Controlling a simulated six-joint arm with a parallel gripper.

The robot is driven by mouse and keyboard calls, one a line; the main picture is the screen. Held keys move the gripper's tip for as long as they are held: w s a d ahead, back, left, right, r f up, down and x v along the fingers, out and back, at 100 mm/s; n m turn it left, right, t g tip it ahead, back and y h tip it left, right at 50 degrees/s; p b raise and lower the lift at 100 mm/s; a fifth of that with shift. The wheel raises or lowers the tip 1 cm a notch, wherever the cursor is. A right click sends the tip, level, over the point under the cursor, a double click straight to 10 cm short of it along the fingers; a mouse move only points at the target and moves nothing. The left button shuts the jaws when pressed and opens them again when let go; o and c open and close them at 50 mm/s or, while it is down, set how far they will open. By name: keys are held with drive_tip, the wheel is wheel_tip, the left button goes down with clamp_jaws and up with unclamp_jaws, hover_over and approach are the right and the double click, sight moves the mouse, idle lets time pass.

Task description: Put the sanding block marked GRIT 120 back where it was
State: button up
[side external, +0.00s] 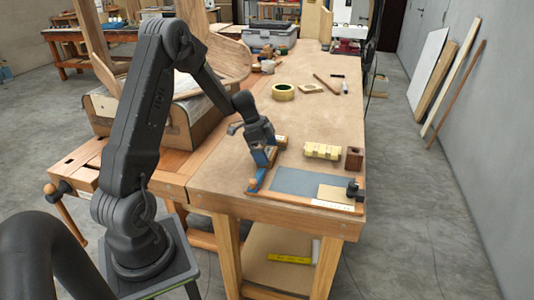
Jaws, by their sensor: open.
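My gripper (262,145) is at the near part of the bench top, pointing down, its jaws open. It is close over a blue object (260,181) with wood-coloured parts, which it partly hides; I cannot tell if they touch. A pale yellow block-like item (322,151) lies to the right of the gripper, with a dark brown block (354,158) beside it. No GRIT 120 marking is readable, so I cannot tell which item is the sanding block.
A grey panel (293,179) with a tan piece (333,192) and a black item (355,188) lies near the bench's front edge. The middle of the bench (300,120) is mostly clear.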

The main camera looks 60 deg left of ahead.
drive_tip(key=v, duration=1.1)
drive_tip(key=d+r+n, duration=0.1)
drive_tip(key=d+r, duration=0.4)
drive_tip(key=d, duration=0.3)
drive_tip(key=s+d+r+n+t+y, duration=0.2)
drive_tip(key=s+d+n, duration=0.6)
drive_tip(key=s+d, duration=0.9)
drive_tip(key=d+r+y, duration=0.1)
drive_tip(key=d+r, duration=0.1)
drive_tip(key=d, duration=0.1)
drive_tip(key=shift+s+r, duration=0.2)
drive_tip(key=shift+s, duration=0.05)
drive_tip(key=shift+d, duration=0.1)
drive_tip(key=shift+c, duration=0.2)
